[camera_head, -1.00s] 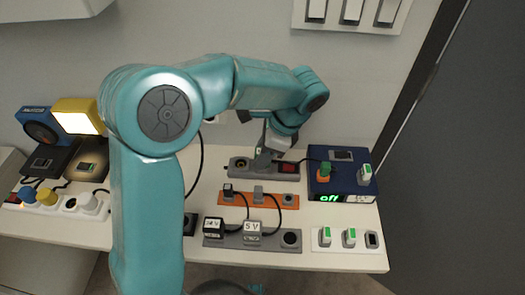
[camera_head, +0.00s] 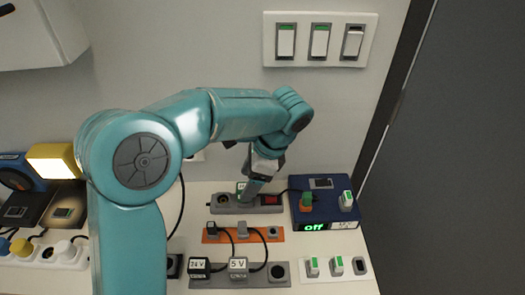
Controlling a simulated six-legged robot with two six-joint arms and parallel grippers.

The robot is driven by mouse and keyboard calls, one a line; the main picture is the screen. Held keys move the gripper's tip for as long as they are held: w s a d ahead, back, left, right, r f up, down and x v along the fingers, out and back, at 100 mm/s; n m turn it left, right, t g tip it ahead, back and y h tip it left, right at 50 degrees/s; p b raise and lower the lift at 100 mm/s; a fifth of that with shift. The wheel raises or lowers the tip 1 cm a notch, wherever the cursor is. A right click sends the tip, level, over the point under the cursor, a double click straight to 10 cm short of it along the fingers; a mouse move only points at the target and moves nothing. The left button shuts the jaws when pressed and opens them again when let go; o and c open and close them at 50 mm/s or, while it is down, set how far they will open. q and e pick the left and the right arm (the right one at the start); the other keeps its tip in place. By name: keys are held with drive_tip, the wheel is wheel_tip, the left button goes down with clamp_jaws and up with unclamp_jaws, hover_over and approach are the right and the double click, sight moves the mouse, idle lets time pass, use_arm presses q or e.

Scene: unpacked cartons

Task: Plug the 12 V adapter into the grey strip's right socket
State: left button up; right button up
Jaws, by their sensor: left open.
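The rear grey strip (camera_head: 233,209) lies along the back of the table, with an open socket at its left and a red switch at its right. A small block with a pale green label (camera_head: 242,186) stands at the strip's middle, partly hidden by my gripper. It may be the 12 V adapter, but I cannot read the label or tell whether it is fully seated. My left gripper (camera_head: 251,190) points down over that part of the strip, open, close beside the block. Its fingertips hide the right socket. My right gripper is not in view.
An orange strip (camera_head: 256,238) and a front grey strip (camera_head: 262,282) with 24 V (camera_head: 200,266) and 5 V (camera_head: 238,266) adapters lie nearer. A blue box (camera_head: 330,214) reading "off" stands right. Wall switches (camera_head: 319,40) hang above.

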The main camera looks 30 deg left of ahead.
use_arm(q)
drive_tip(key=p+v, duration=0.2)
drive_tip(key=v, duration=1)
drive_tip(key=shift+r+p, duration=0.35)
drive_tip(key=shift+s+d, duration=0.1)
